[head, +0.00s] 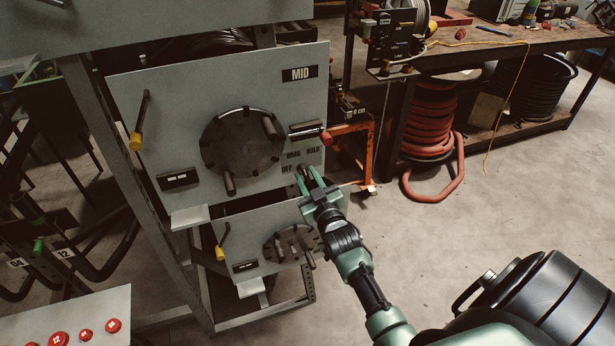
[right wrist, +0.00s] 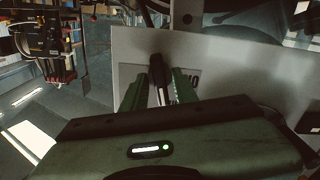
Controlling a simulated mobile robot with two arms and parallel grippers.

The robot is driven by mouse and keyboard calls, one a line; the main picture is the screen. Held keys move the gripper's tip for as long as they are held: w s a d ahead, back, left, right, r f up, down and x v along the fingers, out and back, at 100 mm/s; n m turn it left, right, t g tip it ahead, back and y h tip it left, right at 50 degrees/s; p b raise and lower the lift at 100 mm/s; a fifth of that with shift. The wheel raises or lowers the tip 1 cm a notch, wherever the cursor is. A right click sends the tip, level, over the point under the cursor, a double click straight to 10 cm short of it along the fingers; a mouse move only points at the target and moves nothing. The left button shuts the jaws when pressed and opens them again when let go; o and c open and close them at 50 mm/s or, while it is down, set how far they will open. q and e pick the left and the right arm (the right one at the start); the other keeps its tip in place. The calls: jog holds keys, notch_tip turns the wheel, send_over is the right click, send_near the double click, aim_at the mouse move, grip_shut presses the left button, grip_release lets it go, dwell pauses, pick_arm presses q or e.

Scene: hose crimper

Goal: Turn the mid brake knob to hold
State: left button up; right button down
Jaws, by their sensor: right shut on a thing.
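The grey MID panel (head: 160,90) is in the left half of the head view. Its lower right corner carries the labels OFF, DRAG and HOLD (head: 313,149). The mid brake knob (right wrist: 157,75) is a dark lever that shows between my green fingers in the right wrist view. My right gripper (head: 309,180) is at the panel's lower right corner, just below the labels, shut on the knob. The fingers hide part of the knob, so I cannot tell exactly which label it points at. My left gripper is not in view.
The MID panel also has a round disc (head: 241,150), a yellow-ended lever (head: 137,140) and a red-ended handle (head: 326,139). A lower panel (head: 245,238) sits beneath. A workbench (head: 490,58) with hose coils stands at the back right.

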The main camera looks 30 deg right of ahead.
jog(key=m, duration=0.4)
jog(key=shift+m+p, duration=0.3)
jog(key=m, duration=0.4)
jog(key=shift+m, duration=0.4)
jog(key=c, duration=1.4)
grip_release()
jog(key=shift+c, duration=0.2)
jog(key=shift+s, duration=0.1)
